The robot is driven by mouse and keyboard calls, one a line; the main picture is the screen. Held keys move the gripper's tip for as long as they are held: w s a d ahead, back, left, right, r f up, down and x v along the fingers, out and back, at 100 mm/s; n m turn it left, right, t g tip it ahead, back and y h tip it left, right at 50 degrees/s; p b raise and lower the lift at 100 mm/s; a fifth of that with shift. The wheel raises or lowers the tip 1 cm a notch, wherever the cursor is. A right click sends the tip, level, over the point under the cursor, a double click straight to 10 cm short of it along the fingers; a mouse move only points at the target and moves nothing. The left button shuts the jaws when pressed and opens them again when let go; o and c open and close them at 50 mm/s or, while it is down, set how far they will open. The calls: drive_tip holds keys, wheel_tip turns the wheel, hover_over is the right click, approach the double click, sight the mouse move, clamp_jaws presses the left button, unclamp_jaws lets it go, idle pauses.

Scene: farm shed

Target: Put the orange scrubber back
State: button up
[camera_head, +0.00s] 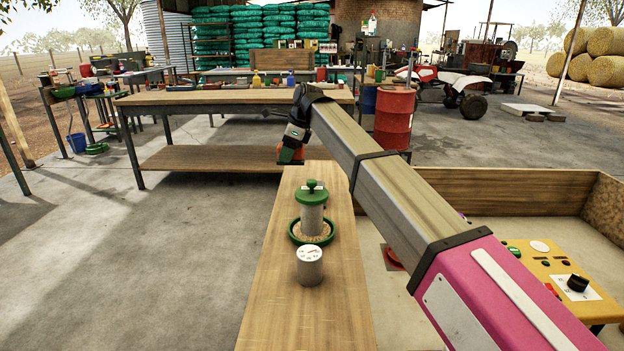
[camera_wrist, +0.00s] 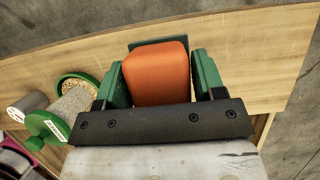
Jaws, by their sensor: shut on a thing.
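The orange scrubber (camera_wrist: 157,74) is between the two green fingers of my gripper (camera_wrist: 160,80) in the wrist view, and the fingers are shut on it. A dark green edge shows along its far side. In the head view the scrubber (camera_head: 290,154) is a small orange patch at my gripper (camera_head: 288,152), near the far end of the narrow wooden board (camera_head: 290,320). My gripper hides part of it. In the wrist view the board (camera_wrist: 240,60) lies below the scrubber; I cannot tell whether they touch.
A green-lidded feeder with grain in its green tray (camera_head: 314,212) and a grey dial timer (camera_head: 309,265) stand on the board, nearer than my gripper. A long workbench (camera_head: 220,98) is beyond. A yellow control panel (camera_head: 555,275) is at right. Open concrete floor lies left.

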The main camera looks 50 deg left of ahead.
drive_tip(key=w+a+f, duration=0.1)
drive_tip(key=w+f, duration=0.1)
drive_tip(key=w, duration=0.1)
drive_tip(key=w+f, duration=0.2)
drive_tip(key=w, duration=0.2)
drive_tip(key=w+a+f, duration=0.1)
drive_tip(key=w+f, duration=0.2)
drive_tip(key=w, duration=0.1)
drive_tip(key=shift+a, duration=0.35)
drive_tip(key=shift+f, duration=1.9)
drive_tip(key=shift+f, duration=0.15)
drive_tip(key=o, duration=0.9)
drive_tip(key=v, duration=1.2)
